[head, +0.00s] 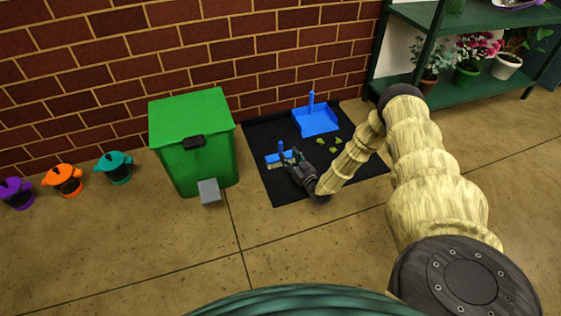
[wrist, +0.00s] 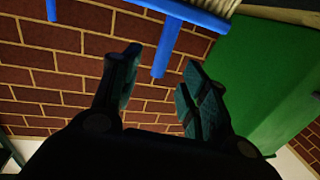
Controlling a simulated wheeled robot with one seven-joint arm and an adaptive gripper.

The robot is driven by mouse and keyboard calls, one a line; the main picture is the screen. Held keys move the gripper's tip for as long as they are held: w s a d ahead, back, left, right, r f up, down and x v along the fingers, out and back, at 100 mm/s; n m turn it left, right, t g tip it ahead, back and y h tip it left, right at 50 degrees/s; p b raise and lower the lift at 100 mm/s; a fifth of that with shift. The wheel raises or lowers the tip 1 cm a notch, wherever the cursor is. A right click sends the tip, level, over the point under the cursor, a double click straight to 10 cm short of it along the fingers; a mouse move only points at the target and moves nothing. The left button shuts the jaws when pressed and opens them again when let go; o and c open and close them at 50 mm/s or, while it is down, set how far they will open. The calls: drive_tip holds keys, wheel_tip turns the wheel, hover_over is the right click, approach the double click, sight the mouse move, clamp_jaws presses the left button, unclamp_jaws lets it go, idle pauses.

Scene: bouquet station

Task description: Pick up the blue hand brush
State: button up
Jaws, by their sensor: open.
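The blue hand brush (head: 274,158) is on the black mat (head: 281,192), with its pale bristles facing down. My gripper (head: 291,155) is open and low over the mat, right at the brush, and partly hides it in the head view. In the wrist view, the brush head (wrist: 185,12) crosses the top, and its blue handle (wrist: 167,47) points down toward the gap between the open fingers (wrist: 160,68). No finger is clearly touching the handle. I cannot tell how deep the handle sits between the fingers.
A blue dustpan (head: 316,121) and several green leaf scraps (head: 334,141) lie on the mat. A green pedal bin (head: 193,140) stands close to its left. A brick wall (head: 277,60) is behind, and a plant shelf (head: 471,93) is at right. Orange, purple and teal pots stand at far left.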

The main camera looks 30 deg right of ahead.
sight(282, 148)
drive_tip(key=shift+w+b, duration=0.3)
drive_tip(key=shift+w, duration=0.75)
drive_tip(key=w+b, duration=0.3)
drive_tip(key=w, duration=0.1)
drive_tip(key=shift+w, duration=0.3)
drive_tip(key=shift+w+r, duration=0.15)
drive_tip(key=shift+w, duration=0.2)
clamp_jaws()
